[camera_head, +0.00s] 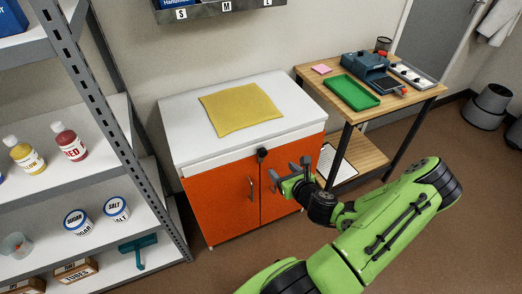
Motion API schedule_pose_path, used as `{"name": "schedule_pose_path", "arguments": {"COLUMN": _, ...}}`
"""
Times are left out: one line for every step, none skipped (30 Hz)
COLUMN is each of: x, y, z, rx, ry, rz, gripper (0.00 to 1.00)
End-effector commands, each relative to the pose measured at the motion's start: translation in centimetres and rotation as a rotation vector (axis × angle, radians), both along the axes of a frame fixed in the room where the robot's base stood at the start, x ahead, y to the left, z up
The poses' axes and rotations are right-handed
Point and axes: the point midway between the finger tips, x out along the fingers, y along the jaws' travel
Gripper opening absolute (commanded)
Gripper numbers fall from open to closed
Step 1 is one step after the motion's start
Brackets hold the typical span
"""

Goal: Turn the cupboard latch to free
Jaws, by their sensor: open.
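The cupboard (218,204) has orange doors and a white top, and both doors look closed. The latch (262,153) is a small dark piece at the top of the seam between the doors. Its exact turn is too small to tell. A bar handle (251,188) is on the left door, and another (272,181) is on the right door, partly behind my gripper. My gripper (288,175) is open, in front of the right door, to the right of and a little below the latch. I see nothing between its fingers.
A yellow cloth (240,112) lies on the cupboard top. A metal shelf rack (118,150) with bottles and tins stands at the left. A wooden bench (415,97) with a green tray (352,92) stands at the right. Floor is clear before the cupboard.

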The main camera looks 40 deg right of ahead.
Motion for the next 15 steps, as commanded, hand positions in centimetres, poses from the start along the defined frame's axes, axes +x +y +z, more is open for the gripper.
{"name": "schedule_pose_path", "arguments": {"x": 0.4, "y": -0.1, "z": -1.0, "rx": -0.009, "ry": 0.006, "rz": 0.007, "gripper": 0.66}}
{"name": "schedule_pose_path", "arguments": {"x": 0.6, "y": -0.1, "z": -1.2, "rx": -0.010, "ry": 0.006, "rz": 0.008, "gripper": 0.66}}
{"name": "schedule_pose_path", "arguments": {"x": 0.9, "y": -0.2, "z": -1.4, "rx": -0.011, "ry": 0.007, "rz": 0.010, "gripper": 0.66}}
{"name": "schedule_pose_path", "arguments": {"x": 1.2, "y": -0.3, "z": -1.5, "rx": -0.012, "ry": 0.005, "rz": 0.009, "gripper": 0.66}}
{"name": "schedule_pose_path", "arguments": {"x": 1.4, "y": -0.3, "z": -1.5, "rx": -0.012, "ry": 0.005, "rz": 0.009, "gripper": 0.66}}
{"name": "schedule_pose_path", "arguments": {"x": 1.8, "y": -0.4, "z": -1.5, "rx": -0.014, "ry": 0.001, "rz": 0.009, "gripper": 0.66}}
{"name": "schedule_pose_path", "arguments": {"x": 2.1, "y": -0.4, "z": -1.4, "rx": -0.015, "ry": -0.003, "rz": 0.008, "gripper": 0.66}}
{"name": "schedule_pose_path", "arguments": {"x": 2.6, "y": -0.5, "z": -1.4, "rx": -0.014, "ry": -0.006, "rz": 0.008, "gripper": 0.66}}
{"name": "schedule_pose_path", "arguments": {"x": 3.6, "y": -0.8, "z": -1.5, "rx": -0.011, "ry": -0.006, "rz": 0.009, "gripper": 0.66}}
{"name": "schedule_pose_path", "arguments": {"x": 4.4, "y": -1.0, "z": -1.7, "rx": -0.010, "ry": -0.007, "rz": 0.010, "gripper": 0.66}}
{"name": "schedule_pose_path", "arguments": {"x": 5.0, "y": -1.2, "z": -2.0, "rx": -0.010, "ry": -0.007, "rz": 0.010, "gripper": 0.66}}
{"name": "schedule_pose_path", "arguments": {"x": 5.9, "y": -1.5, "z": -2.3, "rx": -0.012, "ry": -0.007, "rz": 0.010, "gripper": 0.66}}
{"name": "schedule_pose_path", "arguments": {"x": 6.6, "y": -1.7, "z": -2.6, "rx": -0.013, "ry": -0.008, "rz": 0.009, "gripper": 0.66}}
{"name": "schedule_pose_path", "arguments": {"x": 7.3, "y": -1.9, "z": -2.8, "rx": -0.013, "ry": -0.008, "rz": 0.010, "gripper": 0.66}}
{"name": "schedule_pose_path", "arguments": {"x": 8.2, "y": -2.1, "z": -3.3, "rx": -0.012, "ry": -0.007, "rz": 0.010, "gripper": 0.66}}
